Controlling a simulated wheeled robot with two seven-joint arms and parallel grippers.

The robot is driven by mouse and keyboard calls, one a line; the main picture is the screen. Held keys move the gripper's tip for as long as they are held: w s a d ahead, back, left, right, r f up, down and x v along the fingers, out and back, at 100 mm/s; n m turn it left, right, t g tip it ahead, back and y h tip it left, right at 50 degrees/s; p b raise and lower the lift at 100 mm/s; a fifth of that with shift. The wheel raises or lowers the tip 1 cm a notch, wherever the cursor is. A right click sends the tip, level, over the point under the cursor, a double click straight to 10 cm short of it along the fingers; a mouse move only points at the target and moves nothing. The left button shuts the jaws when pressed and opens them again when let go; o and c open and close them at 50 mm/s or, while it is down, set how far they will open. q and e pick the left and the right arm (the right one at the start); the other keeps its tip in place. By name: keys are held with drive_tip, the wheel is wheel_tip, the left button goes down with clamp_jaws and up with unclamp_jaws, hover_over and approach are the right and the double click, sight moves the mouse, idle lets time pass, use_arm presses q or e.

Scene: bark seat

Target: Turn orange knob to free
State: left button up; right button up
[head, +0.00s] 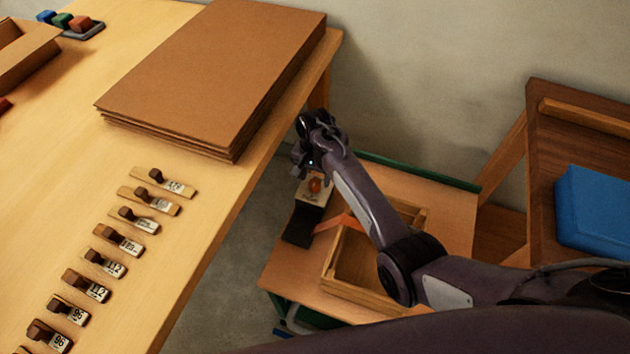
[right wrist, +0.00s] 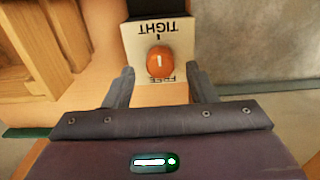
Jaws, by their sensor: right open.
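The orange knob (right wrist: 160,62) sits on a pale block (right wrist: 178,35) in the right wrist view. A white mark on the knob's face runs along the line between the two words. In the head view the knob (head: 314,185) shows small on its block, on the low bench. My left gripper is not in view.
An open wooden box (head: 350,272) stands beside the block on the low bench (head: 290,262). The large table (head: 200,215) at left holds stacked brown sheets (head: 215,70) and a row of labelled wooden pieces. A blue object (head: 592,210) lies at right.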

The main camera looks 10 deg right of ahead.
sight(315, 186)
drive_tip(key=shift+f, duration=1.3)
drive_tip(key=c, duration=1)
drive_tip(key=shift+o, duration=0.2)
